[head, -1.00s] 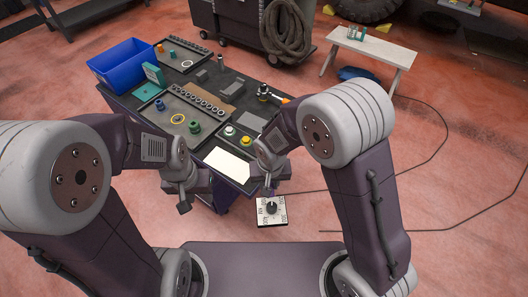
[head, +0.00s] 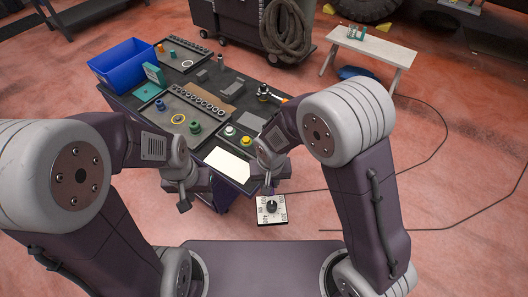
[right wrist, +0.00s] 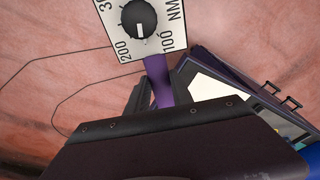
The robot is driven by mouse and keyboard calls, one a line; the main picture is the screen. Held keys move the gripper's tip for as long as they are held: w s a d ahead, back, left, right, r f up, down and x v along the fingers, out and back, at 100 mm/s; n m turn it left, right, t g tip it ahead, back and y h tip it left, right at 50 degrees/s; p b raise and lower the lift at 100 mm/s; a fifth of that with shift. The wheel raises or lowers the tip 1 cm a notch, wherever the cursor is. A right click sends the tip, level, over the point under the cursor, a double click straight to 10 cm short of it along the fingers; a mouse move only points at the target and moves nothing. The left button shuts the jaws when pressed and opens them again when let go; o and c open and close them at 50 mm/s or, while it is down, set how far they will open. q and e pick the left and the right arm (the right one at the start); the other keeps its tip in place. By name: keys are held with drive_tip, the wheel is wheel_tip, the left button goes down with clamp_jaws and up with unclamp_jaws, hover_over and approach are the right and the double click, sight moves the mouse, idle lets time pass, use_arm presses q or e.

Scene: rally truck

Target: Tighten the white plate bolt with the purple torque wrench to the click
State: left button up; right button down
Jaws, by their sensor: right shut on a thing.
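My right gripper (head: 268,188) is shut on the purple handle (right wrist: 160,82) of the torque wrench. The wrench's square white dial face (head: 272,209) hangs in front of the cart; in the right wrist view it has a black knob (right wrist: 139,19) and the marks 100, 200 and NM. The wrench's working end is not visible. A blank white plate (head: 229,164) lies at the cart's near edge, left of my right gripper. I cannot make out a bolt on it. My left gripper (head: 184,204) hangs by the cart's near left side, apart from the wrench; its fingers are unclear.
A white bench (head: 372,48) stands behind right. Red floor to the right is clear except for a cable.

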drive_tip(key=shift+r+p, duration=1.15)
drive_tip(key=shift+r, duration=0.3)
wheel_tip(320, 180, up, 4)
drive_tip(key=p, duration=0.3)
drive_tip(key=shift+p, duration=0.3)
drive_tip(key=shift+s+r, duration=0.45)
drive_tip(key=shift+s, duration=0.1)
drive_tip(key=shift+s+d+r+p, duration=0.1)
drive_tip(key=shift+s+r+p, duration=0.2)
drive_tip(key=shift+s, duration=0.35)
drive_tip(key=shift+s+r+p, duration=0.1)
drive_tip(key=shift+s+r, duration=0.3)
drive_tip(key=shift+s, duration=0.25)
drive_tip(key=shift+s+d+r+p, duration=0.15)
drive_tip(key=shift+s+r, duration=0.2)
drive_tip(key=shift+s, duration=0.3)
